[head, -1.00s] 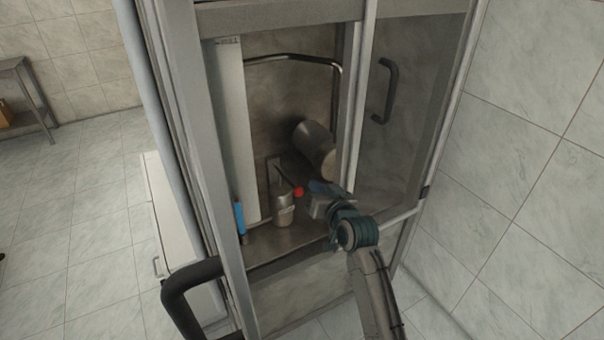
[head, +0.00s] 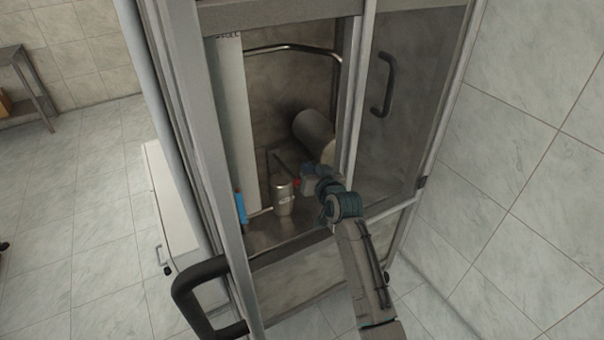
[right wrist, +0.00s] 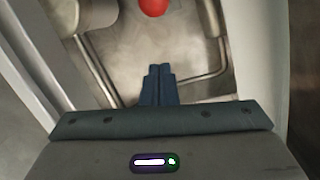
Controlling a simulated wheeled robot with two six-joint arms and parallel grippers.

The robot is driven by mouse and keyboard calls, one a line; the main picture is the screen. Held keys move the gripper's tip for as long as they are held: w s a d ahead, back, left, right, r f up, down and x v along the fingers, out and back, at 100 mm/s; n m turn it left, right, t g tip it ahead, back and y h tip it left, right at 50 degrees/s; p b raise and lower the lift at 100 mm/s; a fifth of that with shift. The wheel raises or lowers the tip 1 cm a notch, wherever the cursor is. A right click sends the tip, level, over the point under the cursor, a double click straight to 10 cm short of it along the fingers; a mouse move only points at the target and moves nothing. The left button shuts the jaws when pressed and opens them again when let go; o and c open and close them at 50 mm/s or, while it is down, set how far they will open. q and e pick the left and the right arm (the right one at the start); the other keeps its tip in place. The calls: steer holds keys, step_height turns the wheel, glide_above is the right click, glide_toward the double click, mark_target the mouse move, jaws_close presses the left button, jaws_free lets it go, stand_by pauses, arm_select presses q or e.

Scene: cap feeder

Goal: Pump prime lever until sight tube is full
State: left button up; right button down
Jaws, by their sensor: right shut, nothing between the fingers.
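The prime lever shows as a thin dark rod (head: 283,160) with a red knob (head: 296,182) inside the cabinet; the knob is partly hidden by my right gripper (head: 307,172). In the right wrist view the red knob (right wrist: 153,6) is at the top edge, beyond the closed fingertips (right wrist: 158,70), with a gap in the picture. My right gripper is shut and empty. The sight tube seems to be the tall white panel with the blue lower part (head: 240,207) at the cabinet's left; its "FULL" mark is at the top. My left gripper is not in view.
A metal canister (head: 283,197) stands on the cabinet floor beside the lever. A grey cylinder (head: 314,133) is behind. The door frame post (head: 350,110) and glass door (head: 405,120) are close on the right of my arm. A black handle (head: 205,300) sticks out in front.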

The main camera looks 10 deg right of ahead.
steer(key=w+f+p, duration=0.1)
steer(key=w+a+f+p, duration=0.1)
steer(key=w+f, duration=0.1)
steer(key=shift+a+f, duration=0.15)
steer(key=shift+f, duration=0.1)
steer(key=shift+s+f, duration=0.3)
steer(key=shift+s, duration=0.05)
steer(key=shift+a, duration=0.1)
steer(key=shift+w+f, duration=0.1)
